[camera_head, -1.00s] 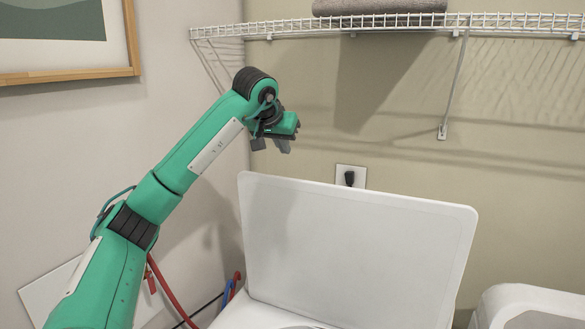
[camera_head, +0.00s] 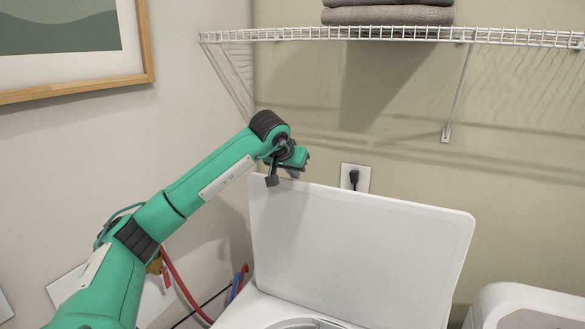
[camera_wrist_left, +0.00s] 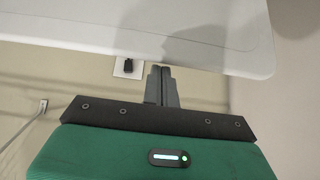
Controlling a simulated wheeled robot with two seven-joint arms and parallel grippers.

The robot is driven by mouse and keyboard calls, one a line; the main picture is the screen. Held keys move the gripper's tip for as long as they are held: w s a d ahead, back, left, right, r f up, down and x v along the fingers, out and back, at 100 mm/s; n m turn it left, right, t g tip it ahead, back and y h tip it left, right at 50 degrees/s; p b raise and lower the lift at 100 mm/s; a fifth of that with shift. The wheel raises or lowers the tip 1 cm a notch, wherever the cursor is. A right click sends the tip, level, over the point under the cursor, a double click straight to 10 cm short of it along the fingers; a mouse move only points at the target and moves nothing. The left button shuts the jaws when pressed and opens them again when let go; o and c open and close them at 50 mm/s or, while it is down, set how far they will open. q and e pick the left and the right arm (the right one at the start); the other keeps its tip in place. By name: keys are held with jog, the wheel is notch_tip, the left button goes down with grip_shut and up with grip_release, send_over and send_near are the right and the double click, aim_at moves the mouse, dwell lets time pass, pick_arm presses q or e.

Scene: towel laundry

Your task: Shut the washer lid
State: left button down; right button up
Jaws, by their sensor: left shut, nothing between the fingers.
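The white washer lid (camera_head: 360,250) stands raised and nearly upright above the washer (camera_head: 265,311), whose round opening shows at the bottom edge of the head view. My left gripper (camera_head: 283,178) is at the lid's upper left corner, by its top edge. In the left wrist view the shut, empty fingers (camera_wrist_left: 161,85) point at the lid's edge (camera_wrist_left: 200,50) and overlap it in the picture. I cannot tell whether they touch the lid. My right gripper is not in view.
A wire shelf (camera_head: 390,34) with folded grey towels (camera_head: 388,15) is on the back wall above. An outlet with a black plug (camera_head: 354,179) is behind the lid. Red and blue hoses (camera_head: 180,285) run at the left. Another white appliance (camera_head: 525,300) stands at the right.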

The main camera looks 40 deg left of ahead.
pick_arm(q)
jog(key=shift+f, duration=0.2)
jog(key=shift+s+r, duration=0.1)
jog(key=shift+s, duration=0.05)
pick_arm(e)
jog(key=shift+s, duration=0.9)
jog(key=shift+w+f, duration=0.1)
